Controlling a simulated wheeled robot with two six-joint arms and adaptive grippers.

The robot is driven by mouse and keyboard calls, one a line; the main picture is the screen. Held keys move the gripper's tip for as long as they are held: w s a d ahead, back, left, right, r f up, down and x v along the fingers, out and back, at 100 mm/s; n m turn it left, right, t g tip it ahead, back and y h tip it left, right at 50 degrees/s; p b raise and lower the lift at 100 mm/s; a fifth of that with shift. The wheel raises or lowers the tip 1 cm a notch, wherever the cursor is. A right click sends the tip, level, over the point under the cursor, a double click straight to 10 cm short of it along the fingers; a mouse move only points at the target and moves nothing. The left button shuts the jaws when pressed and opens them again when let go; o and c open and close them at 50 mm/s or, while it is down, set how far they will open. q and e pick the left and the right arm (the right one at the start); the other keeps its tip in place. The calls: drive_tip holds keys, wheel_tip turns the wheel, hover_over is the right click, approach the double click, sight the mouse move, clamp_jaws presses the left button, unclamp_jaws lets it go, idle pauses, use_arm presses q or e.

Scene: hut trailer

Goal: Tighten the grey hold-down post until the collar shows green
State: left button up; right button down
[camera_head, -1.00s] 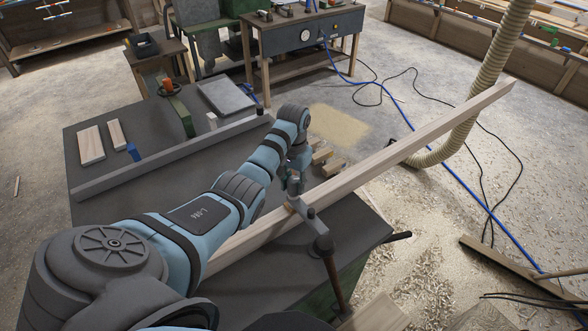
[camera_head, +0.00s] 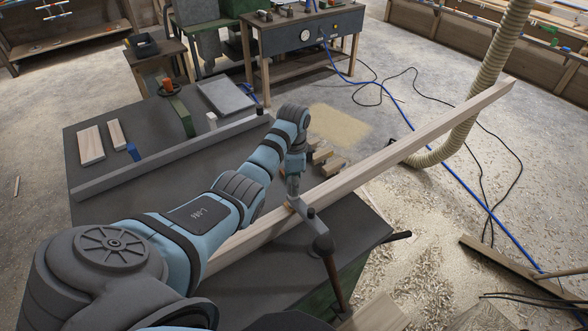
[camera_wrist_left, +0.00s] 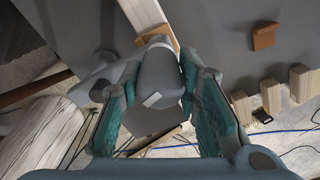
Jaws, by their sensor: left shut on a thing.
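The grey hold-down post (camera_wrist_left: 158,82) fills the middle of the left wrist view, with a small white mark on its top. My left gripper (camera_head: 293,188) is shut on it, a teal-padded finger on each side. In the head view, a grey clamp arm (camera_head: 310,219) reaches across the long pale beam (camera_head: 400,145) just below the gripper and ends at a dark knob on a brown rod. The gripper hides most of the post in the head view. I cannot make out the collar or its colour. My right gripper is not in view.
The beam rests on the dark bench (camera_head: 185,235) and overhangs its right edge. Small wood blocks (camera_head: 325,160) lie beyond the gripper. A grey fence (camera_head: 170,158) and pale boards (camera_head: 90,145) are at the left. A ribbed hose (camera_head: 470,110) hangs at the right.

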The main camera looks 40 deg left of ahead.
use_arm(q)
drive_tip(key=shift+a+r+m, duration=0.1)
drive_tip(key=shift+m, duration=0.4)
drive_tip(key=o, duration=1.1)
drive_tip(key=shift+s, duration=0.1)
drive_tip(key=shift+o, duration=0.2)
wheel_tip(320, 180, up, 8)
drive_tip(key=shift+f, duration=0.2)
